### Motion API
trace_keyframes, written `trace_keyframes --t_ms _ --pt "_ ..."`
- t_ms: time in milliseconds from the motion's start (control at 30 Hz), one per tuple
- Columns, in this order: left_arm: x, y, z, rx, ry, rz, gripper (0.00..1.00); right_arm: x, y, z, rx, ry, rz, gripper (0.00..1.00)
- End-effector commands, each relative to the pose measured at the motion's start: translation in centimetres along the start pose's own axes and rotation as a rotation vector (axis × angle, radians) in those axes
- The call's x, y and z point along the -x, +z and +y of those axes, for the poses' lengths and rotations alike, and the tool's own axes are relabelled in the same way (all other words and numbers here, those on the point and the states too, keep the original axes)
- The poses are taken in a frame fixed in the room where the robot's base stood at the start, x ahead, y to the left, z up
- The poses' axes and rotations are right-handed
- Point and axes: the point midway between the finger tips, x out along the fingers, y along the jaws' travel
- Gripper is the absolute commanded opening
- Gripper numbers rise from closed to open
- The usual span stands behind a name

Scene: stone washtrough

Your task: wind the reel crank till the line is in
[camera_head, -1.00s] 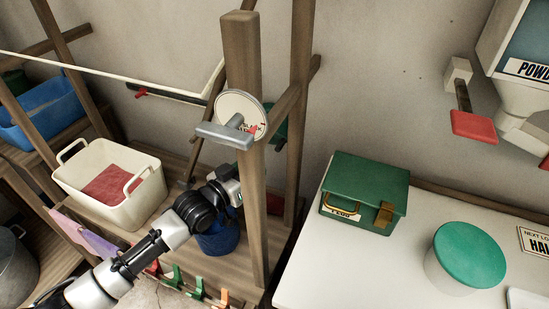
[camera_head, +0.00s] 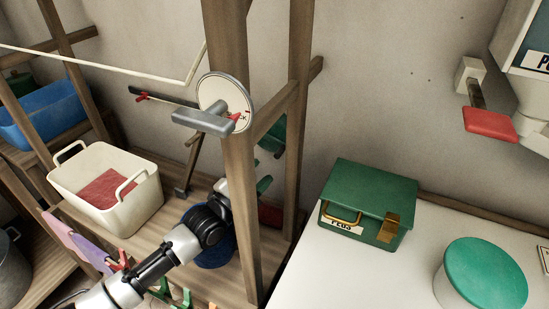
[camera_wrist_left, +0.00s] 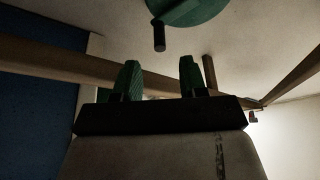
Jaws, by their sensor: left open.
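A round white dial (camera_head: 225,100) with a red pointer and a grey bar handle (camera_head: 203,122) is on the front of the wooden post (camera_head: 238,190). A green reel disc (camera_head: 272,141) shows partly behind that post. In the left wrist view the green disc (camera_wrist_left: 190,8) is at the top, with a dark crank knob (camera_wrist_left: 158,36) hanging from it. My left gripper (camera_wrist_left: 161,75) is open and empty below the knob, not touching it. In the head view a green fingertip (camera_head: 264,185) shows past the post, which hides much of the gripper. The pale line (camera_head: 110,68) runs in from the left.
A cream tub (camera_head: 125,205) with red contents stands left on the wooden shelf. A blue bin (camera_head: 45,115) is farther left. A green box (camera_head: 367,205) and a green-lidded tub (camera_head: 485,275) stand on the white counter at right. Wooden posts and braces crowd the arm.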

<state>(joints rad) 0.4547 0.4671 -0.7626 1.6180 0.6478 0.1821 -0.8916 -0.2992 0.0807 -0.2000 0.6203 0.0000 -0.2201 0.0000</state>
Motion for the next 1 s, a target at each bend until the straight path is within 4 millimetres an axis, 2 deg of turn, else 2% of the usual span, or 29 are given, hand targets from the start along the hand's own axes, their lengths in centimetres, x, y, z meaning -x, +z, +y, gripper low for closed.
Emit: trace_keyframes --t_ms 100,300,433,700,767,1000 --pt "-2.5 -0.1 -0.1 0.001 -0.002 0.003 0.42 0.0 0.0 0.0 0.000 0.000 0.000 0.40" --pt "-5.1 0.0 0.0 0.002 0.000 0.001 0.42 -0.1 0.0 -0.1 0.000 -0.001 0.000 0.40" --pt "-5.8 0.0 0.0 0.001 0.001 0.000 0.42 -0.1 0.0 -0.1 0.000 -0.001 0.000 0.40" --pt "-6.0 0.0 0.1 0.001 0.001 0.000 0.42 -0.1 0.1 -0.1 0.000 -0.001 -0.001 0.40" --pt "-6.0 0.0 0.1 0.001 0.001 0.000 0.36 -0.1 0.1 -0.1 0.000 -0.001 -0.001 0.40" --pt "-5.9 0.0 0.1 0.002 0.001 0.000 0.00 -0.1 0.1 -0.1 0.000 -0.001 -0.001 0.40"
